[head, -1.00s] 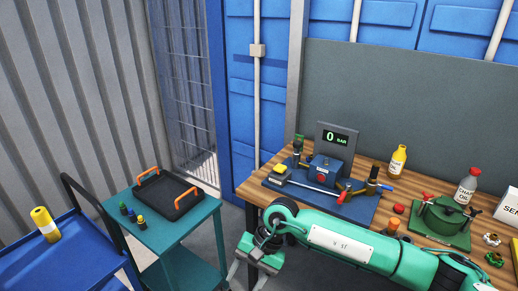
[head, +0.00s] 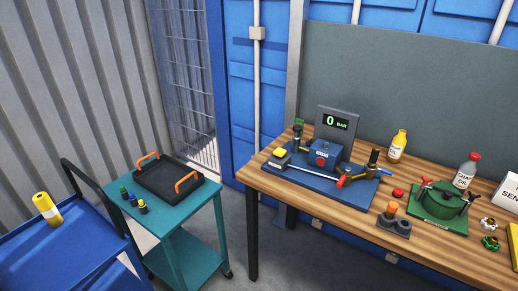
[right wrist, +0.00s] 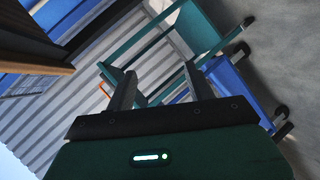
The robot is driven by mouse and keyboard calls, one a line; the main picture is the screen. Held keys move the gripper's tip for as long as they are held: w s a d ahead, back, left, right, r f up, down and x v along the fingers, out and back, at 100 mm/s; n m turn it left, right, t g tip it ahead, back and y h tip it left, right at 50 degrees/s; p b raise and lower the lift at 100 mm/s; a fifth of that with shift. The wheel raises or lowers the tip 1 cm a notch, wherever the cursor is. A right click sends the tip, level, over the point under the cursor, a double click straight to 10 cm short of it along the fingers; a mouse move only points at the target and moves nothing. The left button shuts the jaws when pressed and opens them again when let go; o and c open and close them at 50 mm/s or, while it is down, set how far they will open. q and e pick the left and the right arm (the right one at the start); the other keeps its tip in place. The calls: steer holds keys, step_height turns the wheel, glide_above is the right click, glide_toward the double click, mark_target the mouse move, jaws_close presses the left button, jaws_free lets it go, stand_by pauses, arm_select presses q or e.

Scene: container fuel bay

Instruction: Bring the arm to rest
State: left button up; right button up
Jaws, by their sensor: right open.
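My right gripper (right wrist: 160,72) shows only in the right wrist view. Its two grey fingers stand apart with nothing between them. Neither arm shows in the head view. Behind the fingers, the right wrist view shows the teal cart (right wrist: 215,40) and the blue cart (right wrist: 238,88), both tilted in the picture. My left gripper is not in view.
The wooden workbench (head: 440,250) holds a blue pump rig (head: 345,196), bottles and a green pot-like device (head: 440,203). The teal cart carries a black tray (head: 160,190) with orange handles. Floor (head: 300,265) shows between cart and bench.

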steer(key=s+d+f+m+g+h, duration=0.2)
steer(key=s+d+f+m, duration=0.2)
steer(key=s+f, duration=0.45)
steer(key=s+d+f+m+g+h, duration=0.25)
steer(key=s+d+f+m, duration=0.2)
steer(key=s, duration=0.75)
steer(key=s+d+f+m+g+h, duration=0.2)
steer(key=s+d+f+m, duration=0.4)
steer(key=s, duration=0.5)
steer(key=s+f+m+g, duration=0.2)
steer(key=s+f+g, duration=0.1)
steer(key=s, duration=1.1)
steer(key=shift+s+f+m+g, duration=0.2)
steer(key=shift+f+m+g, duration=0.15)
steer(key=shift+f, duration=0.2)
steer(key=shift+h, duration=0.25)
